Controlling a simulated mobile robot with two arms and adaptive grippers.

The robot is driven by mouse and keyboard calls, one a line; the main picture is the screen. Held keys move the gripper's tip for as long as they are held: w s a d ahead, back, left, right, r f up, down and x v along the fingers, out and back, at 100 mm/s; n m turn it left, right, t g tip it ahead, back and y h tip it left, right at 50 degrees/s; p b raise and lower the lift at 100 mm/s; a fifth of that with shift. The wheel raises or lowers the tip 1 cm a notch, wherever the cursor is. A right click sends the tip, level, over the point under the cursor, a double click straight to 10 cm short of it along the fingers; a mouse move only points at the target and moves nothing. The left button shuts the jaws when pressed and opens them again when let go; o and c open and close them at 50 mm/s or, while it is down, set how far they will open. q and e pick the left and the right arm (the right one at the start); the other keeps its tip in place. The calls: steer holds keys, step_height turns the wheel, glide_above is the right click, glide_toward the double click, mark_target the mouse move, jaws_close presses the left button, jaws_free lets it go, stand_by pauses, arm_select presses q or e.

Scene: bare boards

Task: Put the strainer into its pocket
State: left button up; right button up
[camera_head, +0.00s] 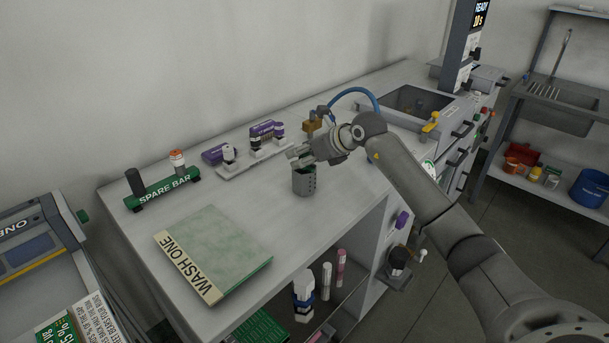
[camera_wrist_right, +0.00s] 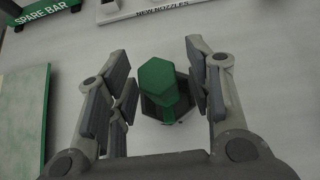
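A grey perforated hexagonal cup (camera_head: 304,183), which looks like the strainer, stands upright on the grey bench top. In the right wrist view a green hexagonal knob (camera_wrist_right: 157,75) rises from its dark hexagonal body (camera_wrist_right: 180,118). My right gripper (camera_head: 298,157) is just above the cup in the head view. In the right wrist view its fingers (camera_wrist_right: 160,85) are spread on either side of the green knob, with gaps showing; it is open and empty. In the head view the gripper hides the knob. I cannot tell which opening is the pocket. My left gripper is not in view.
A WASH ONE board (camera_head: 214,250) and green SPARE BAR (camera_head: 163,190) lie to the left. A white nozzle rack (camera_head: 240,168) with purple-and-white pieces stands behind. A basin (camera_head: 398,102) is set into the bench at the right. The bench's front edge is close to the cup.

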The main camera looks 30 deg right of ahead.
jaws_close()
steer(key=shift+r, duration=0.1)
